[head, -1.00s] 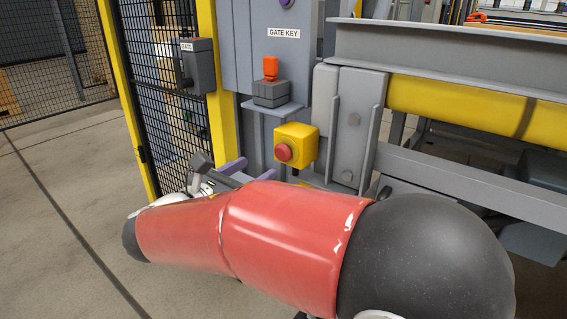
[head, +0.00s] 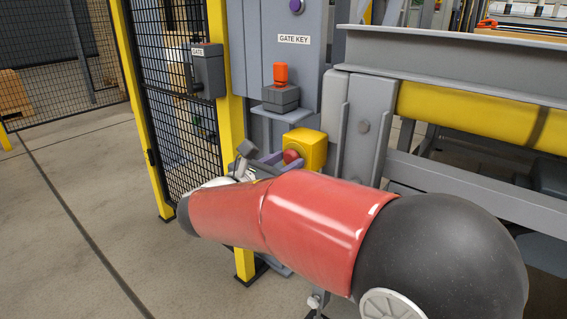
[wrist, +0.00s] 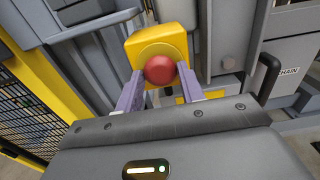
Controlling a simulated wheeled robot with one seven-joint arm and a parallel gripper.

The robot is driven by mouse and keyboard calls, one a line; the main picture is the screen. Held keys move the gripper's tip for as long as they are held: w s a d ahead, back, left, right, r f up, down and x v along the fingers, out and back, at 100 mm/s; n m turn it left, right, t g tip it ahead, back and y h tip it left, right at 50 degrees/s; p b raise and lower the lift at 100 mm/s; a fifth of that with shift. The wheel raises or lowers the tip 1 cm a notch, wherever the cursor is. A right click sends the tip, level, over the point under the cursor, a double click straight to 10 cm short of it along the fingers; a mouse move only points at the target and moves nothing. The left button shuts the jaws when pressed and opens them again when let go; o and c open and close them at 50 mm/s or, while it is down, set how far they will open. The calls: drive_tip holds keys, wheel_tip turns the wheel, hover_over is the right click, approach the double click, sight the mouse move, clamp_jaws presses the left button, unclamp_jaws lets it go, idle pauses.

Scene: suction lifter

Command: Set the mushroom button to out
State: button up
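The red mushroom button (head: 291,156) sits on a yellow box (head: 312,146) in the head view, partly behind my red arm. In the wrist view the round red button (wrist: 159,70) faces me on the yellow box (wrist: 155,37). My gripper (wrist: 161,74) is open, with one purple finger on each side of the button. The fingertips reach close to the button's sides; I cannot tell whether they touch it. In the head view, my purple fingers (head: 268,159) are at the button's left. How far out the button stands cannot be told.
An orange gate key (head: 280,73) stands on a grey block above the yellow box. A grey gate switch (head: 207,70) is on the yellow post, beside mesh fencing (head: 160,90). Grey and yellow beams (head: 470,110) run to the right. Floor at the left is clear.

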clamp_jaws()
drive_tip(key=shift+s+a+r+p, duration=0.1)
drive_tip(key=shift+s+a+p, duration=0.3)
drive_tip(key=shift+s, duration=0.1)
drive_tip(key=shift+s+a, duration=0.1)
drive_tip(key=shift+s, duration=0.05)
drive_tip(key=o, duration=0.5)
unclamp_jaws()
drive_tip(key=shift+o, duration=0.2)
drive_tip(key=v, duration=0.7)
drive_tip(key=shift+s+a, duration=0.25)
drive_tip(key=shift+s, duration=0.1)
